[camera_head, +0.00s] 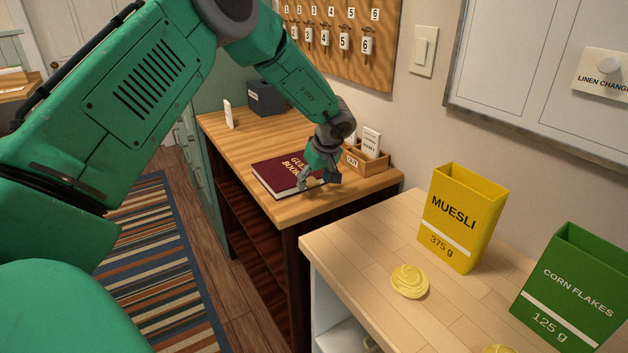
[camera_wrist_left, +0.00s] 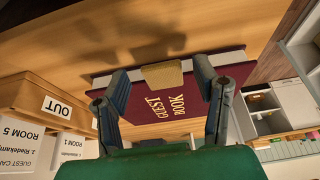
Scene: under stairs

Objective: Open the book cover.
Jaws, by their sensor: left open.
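A dark red guest book (camera_head: 278,176) with gold lettering lies closed on the wooden desk (camera_head: 245,140) in the head view. It also shows in the left wrist view (camera_wrist_left: 150,103), with its page edges along the far side. My left gripper (camera_head: 317,184) is at the book's right end, low over the desk. In the left wrist view its two fingers (camera_wrist_left: 160,82) are spread apart over the cover, with nothing held between them. I cannot tell whether the fingertips touch the book. A tan tab-like piece (camera_wrist_left: 162,75) shows at the book's edge between the fingertips. My right gripper is not in view.
A wooden tray marked OUT (camera_head: 366,160) with cards stands right of my left gripper. A dark box (camera_head: 266,97) and a small white card (camera_head: 228,114) stand at the back. The nearer counter holds a yellow muesli box (camera_head: 461,218) and a green corn flakes box (camera_head: 572,289).

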